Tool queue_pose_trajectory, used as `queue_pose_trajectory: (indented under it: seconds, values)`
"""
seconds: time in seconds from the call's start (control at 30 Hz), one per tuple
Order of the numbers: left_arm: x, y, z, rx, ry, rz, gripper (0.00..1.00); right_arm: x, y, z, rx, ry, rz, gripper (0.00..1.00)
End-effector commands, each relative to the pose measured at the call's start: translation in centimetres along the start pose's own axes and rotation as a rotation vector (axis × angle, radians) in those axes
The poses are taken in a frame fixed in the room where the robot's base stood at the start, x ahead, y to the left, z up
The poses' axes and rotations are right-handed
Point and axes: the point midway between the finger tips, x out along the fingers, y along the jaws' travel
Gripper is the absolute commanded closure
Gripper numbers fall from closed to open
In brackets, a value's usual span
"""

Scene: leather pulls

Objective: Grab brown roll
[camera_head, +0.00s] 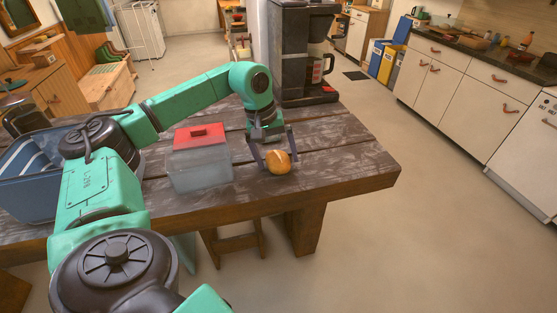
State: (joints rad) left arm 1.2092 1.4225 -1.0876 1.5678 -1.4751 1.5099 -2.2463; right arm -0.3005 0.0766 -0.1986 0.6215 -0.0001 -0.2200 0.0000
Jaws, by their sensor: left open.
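The brown roll (279,162) is a small round bun on the dark wooden table (350,165), near its front edge. My left gripper (274,158) points down at the roll, with its two fingers apart. One finger is at the left of the roll and the other at its right and behind. I cannot tell whether either finger touches it. My right gripper is not in view.
A clear container with a red lid (200,150) stands just left of the roll. A coffee maker (300,50) stands behind the gripper. A blue crate (30,190) is at the table's left. The table's right end is clear.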

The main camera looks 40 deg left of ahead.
Motion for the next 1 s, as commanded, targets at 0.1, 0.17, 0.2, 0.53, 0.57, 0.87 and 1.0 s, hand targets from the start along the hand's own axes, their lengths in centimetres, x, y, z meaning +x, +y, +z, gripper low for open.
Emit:
queue_pose_trajectory:
  seconds: [0.1,0.17,0.2,0.53,0.57,0.87,1.0]
  values:
    - [0.0,0.0,0.0,0.0,0.0,0.0,0.23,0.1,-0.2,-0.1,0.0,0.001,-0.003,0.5]
    - [0.0,0.0,0.0,0.0,0.0,0.0,0.46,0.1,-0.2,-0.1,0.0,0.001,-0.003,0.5]
    - [0.0,0.0,0.0,0.0,0.0,0.0,0.61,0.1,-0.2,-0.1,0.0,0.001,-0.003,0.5]
    - [-0.2,0.1,0.0,0.0,0.0,0.001,0.83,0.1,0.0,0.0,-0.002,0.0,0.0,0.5]
    - [-0.3,0.1,0.0,0.0,0.0,0.001,0.83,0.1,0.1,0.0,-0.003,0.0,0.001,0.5]
    - [-5.9,1.6,0.0,0.002,0.003,0.008,0.83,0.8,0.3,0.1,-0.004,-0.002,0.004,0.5]
    - [-11.6,3.1,0.0,0.004,0.002,0.01,0.83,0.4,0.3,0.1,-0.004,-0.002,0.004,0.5]
